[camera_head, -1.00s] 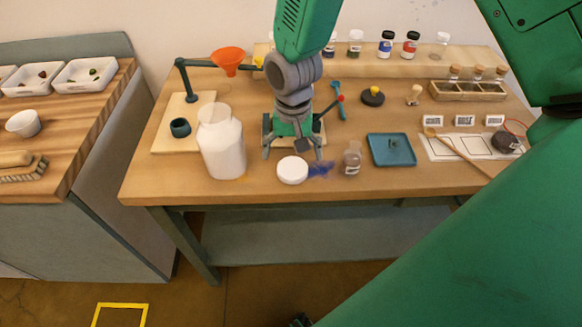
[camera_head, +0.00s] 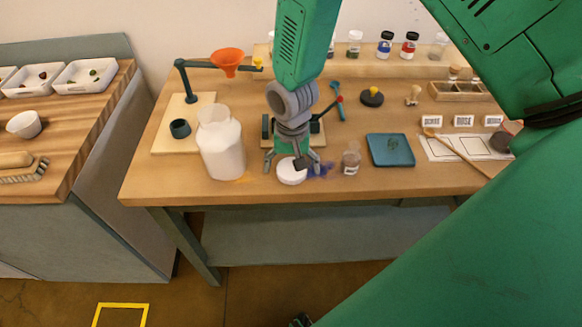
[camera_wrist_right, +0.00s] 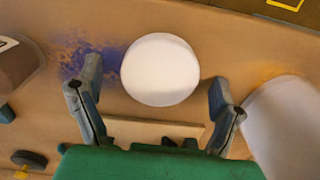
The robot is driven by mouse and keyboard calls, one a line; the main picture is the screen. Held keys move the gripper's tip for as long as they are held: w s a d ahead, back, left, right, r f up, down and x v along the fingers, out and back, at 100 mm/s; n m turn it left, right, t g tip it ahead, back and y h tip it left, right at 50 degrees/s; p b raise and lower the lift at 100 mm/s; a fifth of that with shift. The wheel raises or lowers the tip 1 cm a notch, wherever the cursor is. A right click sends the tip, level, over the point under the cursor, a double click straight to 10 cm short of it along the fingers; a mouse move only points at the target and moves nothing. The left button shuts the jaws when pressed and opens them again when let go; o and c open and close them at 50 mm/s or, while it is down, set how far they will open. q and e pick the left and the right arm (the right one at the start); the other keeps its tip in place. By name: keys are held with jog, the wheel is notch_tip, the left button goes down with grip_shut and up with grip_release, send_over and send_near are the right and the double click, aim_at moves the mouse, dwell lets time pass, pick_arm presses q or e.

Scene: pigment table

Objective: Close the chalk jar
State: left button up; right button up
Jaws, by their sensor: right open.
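The chalk jar (camera_head: 222,150) is a large jar with white contents and a clear, open neck, standing upright near the table's front left. Part of it shows at the right of the right wrist view (camera_wrist_right: 285,120). A round white lid (camera_head: 291,174) lies flat on the table to the right of the jar; it also shows in the right wrist view (camera_wrist_right: 160,70). My right gripper (camera_head: 292,168) is open above the lid. In the right wrist view its fingers (camera_wrist_right: 155,80) are spread to either side of the lid, with gaps on both sides. My left gripper is not in view.
A small brown-filled jar (camera_head: 351,160) stands right of the lid, with blue-purple powder (camera_head: 321,169) spilled between them. A teal tray (camera_head: 391,150) lies farther right. An orange funnel (camera_head: 227,62) on a stand is behind the jar. The table's front edge is close.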

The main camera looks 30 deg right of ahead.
aim_at(292, 168)
jog(key=c, duration=0.9)
notch_tip(292, 168, up, 10)
